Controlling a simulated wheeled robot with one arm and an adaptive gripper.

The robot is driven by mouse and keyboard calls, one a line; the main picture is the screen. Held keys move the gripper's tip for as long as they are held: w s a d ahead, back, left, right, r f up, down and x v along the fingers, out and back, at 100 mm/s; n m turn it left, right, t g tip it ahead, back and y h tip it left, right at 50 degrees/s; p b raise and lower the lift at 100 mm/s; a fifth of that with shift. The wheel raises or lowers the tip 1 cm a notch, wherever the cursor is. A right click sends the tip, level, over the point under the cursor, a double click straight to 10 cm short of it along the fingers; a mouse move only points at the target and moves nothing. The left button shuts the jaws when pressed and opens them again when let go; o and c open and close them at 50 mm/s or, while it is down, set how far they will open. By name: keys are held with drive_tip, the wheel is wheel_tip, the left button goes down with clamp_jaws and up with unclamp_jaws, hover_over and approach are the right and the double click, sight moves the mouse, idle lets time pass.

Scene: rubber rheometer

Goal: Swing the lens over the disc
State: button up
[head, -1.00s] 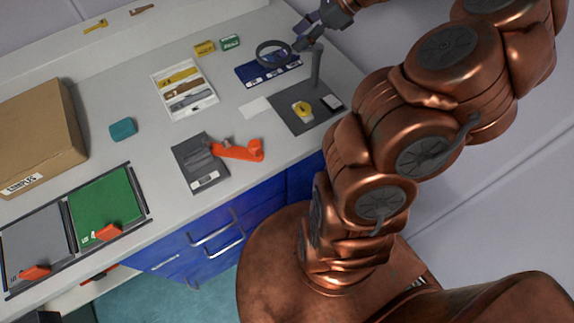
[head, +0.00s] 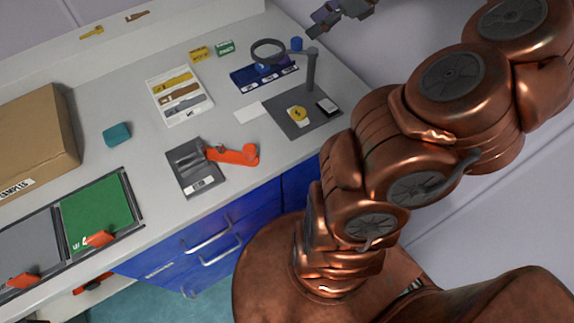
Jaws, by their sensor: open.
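The lens (head: 268,52) is a dark ring on a swing arm from a grey post (head: 311,72). It hangs over the blue rack (head: 248,80) at the back, not over the disc. The yellow disc (head: 297,114) lies on the dark grey base plate (head: 296,128) in front of the lens. My gripper (head: 323,22) is open and empty at the top, above and to the right of the lens and apart from it. Part of my arm is cut off by the top edge.
A white tray (head: 206,112) with several tools lies left of the plate. An orange-handled device (head: 232,155) sits at the bench front. A teal block (head: 117,134), a cardboard box (head: 36,140) and a green panel (head: 97,212) are at left. A blue cylinder (head: 297,44) stands near the post.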

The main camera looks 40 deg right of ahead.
drive_tip(key=shift+s+a+r, duration=0.15)
drive_tip(key=shift+s+r, duration=0.2)
drive_tip(key=shift+r, duration=0.15)
drive_tip(key=s+a+n+g, duration=0.2)
drive_tip(key=a+n+g, duration=0.1)
drive_tip(key=a+n, duration=0.55)
drive_tip(key=s+a+n+g, duration=0.25)
drive_tip(key=a+n, duration=0.25)
drive_tip(key=a, duration=0.7)
drive_tip(key=s+a+f+n+g+h, duration=0.1)
drive_tip(key=s+a+f+n+h, duration=0.1)
drive_tip(key=s+n, duration=0.5)
drive_tip(key=s+a+f+n+g+h, duration=0.2)
drive_tip(key=s+f+n, duration=0.3)
drive_tip(key=s, duration=0.6)
drive_tip(key=shift+s+a+n+h+p, duration=0.3)
drive_tip(key=shift+a+n+h, duration=0.3)
drive_tip(key=shift+n+h, duration=0.3)
drive_tip(key=shift+f, duration=0.1)
drive_tip(key=shift+c, duration=0.2)
